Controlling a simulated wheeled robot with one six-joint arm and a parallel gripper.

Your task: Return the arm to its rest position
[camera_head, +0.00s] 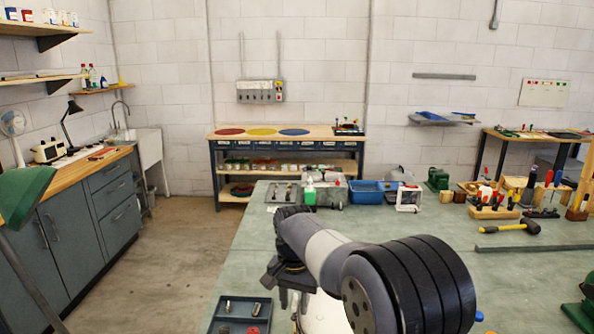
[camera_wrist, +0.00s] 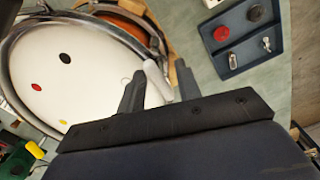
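My gripper (camera_head: 293,298) points down over the green bench (camera_head: 262,225) in the head view, partly hidden behind my arm. In the wrist view my gripper (camera_wrist: 158,88) has its two dark fingers standing apart. A pale, rounded rod-like piece (camera_wrist: 155,78) shows between the fingers. I cannot tell whether it touches either finger; it does not look clamped. Below lies a drum with a white head (camera_wrist: 75,75) and a metal rim, with red, black and yellow dots. In the head view my arm covers most of the drum.
A dark tray (camera_head: 238,325) with small parts is left of my gripper; the tray (camera_wrist: 225,68) also shows in the wrist view. The floor (camera_head: 165,250) left of the bench is clear.

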